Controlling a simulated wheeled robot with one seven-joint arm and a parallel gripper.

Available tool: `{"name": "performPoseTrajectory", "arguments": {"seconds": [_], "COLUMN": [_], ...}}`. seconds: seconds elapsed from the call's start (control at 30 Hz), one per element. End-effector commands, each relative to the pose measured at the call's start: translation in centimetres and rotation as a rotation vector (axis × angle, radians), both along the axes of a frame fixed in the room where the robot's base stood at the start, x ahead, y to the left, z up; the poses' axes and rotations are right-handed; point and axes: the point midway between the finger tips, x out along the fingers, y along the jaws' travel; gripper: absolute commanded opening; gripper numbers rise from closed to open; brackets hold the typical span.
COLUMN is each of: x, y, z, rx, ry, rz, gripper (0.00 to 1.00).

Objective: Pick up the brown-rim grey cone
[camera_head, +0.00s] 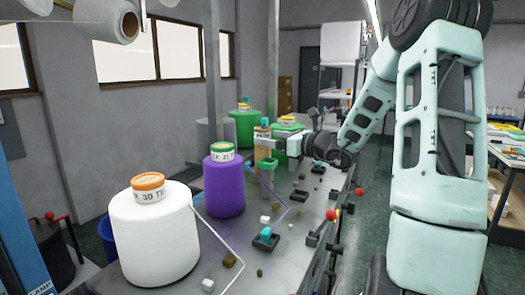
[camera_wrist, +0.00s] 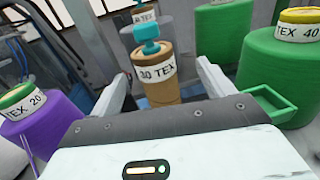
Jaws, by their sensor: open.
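My gripper (camera_head: 279,146) is open around mid-row, its two fingers apart in the wrist view (camera_wrist: 165,88). A tan-brown cone with a "30 TEX" band (camera_wrist: 156,80) stands upright just beyond and between the fingers; a teal piece sits on its top. It also shows at the gripper in the head view (camera_head: 263,136). Behind it in the wrist view is a grey cone (camera_wrist: 150,29) with a brown rim and a "40 TEX" band, mostly hidden by the tan cone. A grey cone body (camera_head: 215,131) shows behind the purple cone in the head view; its rim cannot be made out.
A purple cone (camera_head: 224,185) and a large white cone (camera_head: 153,235) stand on the grey bench nearer the camera. Green cones (camera_wrist: 287,70) stand to the right in the wrist view, beside a green open frame (camera_wrist: 270,103). Small blocks and a teal-topped clamp (camera_head: 266,238) litter the bench.

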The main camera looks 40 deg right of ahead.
Motion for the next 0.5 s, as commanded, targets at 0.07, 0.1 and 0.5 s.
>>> {"name": "performPoseTrajectory", "arguments": {"seconds": [0.07,0.1,0.5], "x": [0.4,0.6,5.2], "y": [0.1,0.2,1.6], "z": [0.1,0.1,0.0], "rx": [0.000,0.000,0.000], "ry": [0.000,0.000,0.000], "rz": [0.000,0.000,0.000], "gripper": [0.81,0.81,0.81]}}
